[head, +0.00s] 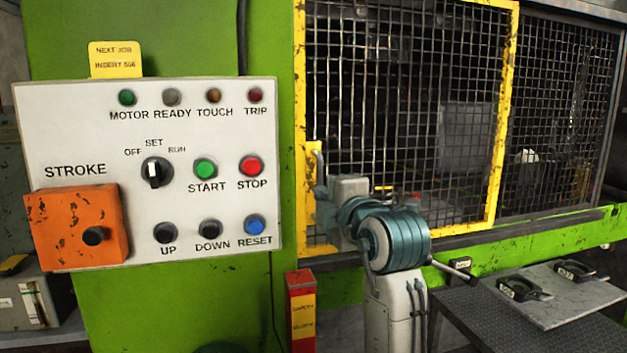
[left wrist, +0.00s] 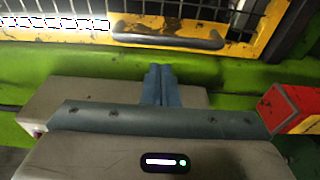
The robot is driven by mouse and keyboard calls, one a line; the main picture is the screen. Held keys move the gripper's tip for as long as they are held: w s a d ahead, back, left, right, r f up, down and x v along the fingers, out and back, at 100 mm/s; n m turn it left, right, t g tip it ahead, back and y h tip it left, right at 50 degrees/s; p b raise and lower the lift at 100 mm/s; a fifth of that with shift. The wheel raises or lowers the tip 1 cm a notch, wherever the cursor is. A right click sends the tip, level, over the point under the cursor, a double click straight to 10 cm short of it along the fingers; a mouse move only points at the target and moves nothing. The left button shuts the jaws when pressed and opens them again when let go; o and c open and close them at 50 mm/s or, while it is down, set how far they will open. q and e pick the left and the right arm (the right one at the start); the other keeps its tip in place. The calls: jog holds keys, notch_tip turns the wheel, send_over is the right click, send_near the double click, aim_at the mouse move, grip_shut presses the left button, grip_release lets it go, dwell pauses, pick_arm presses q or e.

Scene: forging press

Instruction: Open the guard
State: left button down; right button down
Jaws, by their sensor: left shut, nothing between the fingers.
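The guard (head: 505,110) is a yellow-framed wire mesh panel in the head view. It stands across the press opening, its left post by the green column. The guard's grey bar handle (left wrist: 168,40) is on the yellow frame in the left wrist view. My left gripper (left wrist: 160,72) is shut and empty, its blue-grey fingertips just short of the handle with a small gap in that picture. In the head view my left gripper (head: 323,208) is by the guard's lower left corner, partly hidden by my wrist. My right gripper is not in view.
A white control panel (head: 110,130) with an orange box (head: 75,225) is at left. A red and yellow post (head: 301,310) stands below the guard. A grey plate (head: 545,300) with dark tools lies at lower right. Fixed-looking mesh (head: 565,110) is right of the guard.

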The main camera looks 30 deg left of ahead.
pick_arm(q)
jog(key=shift+p+x, duration=0.75)
jog(key=shift+x, duration=1.7)
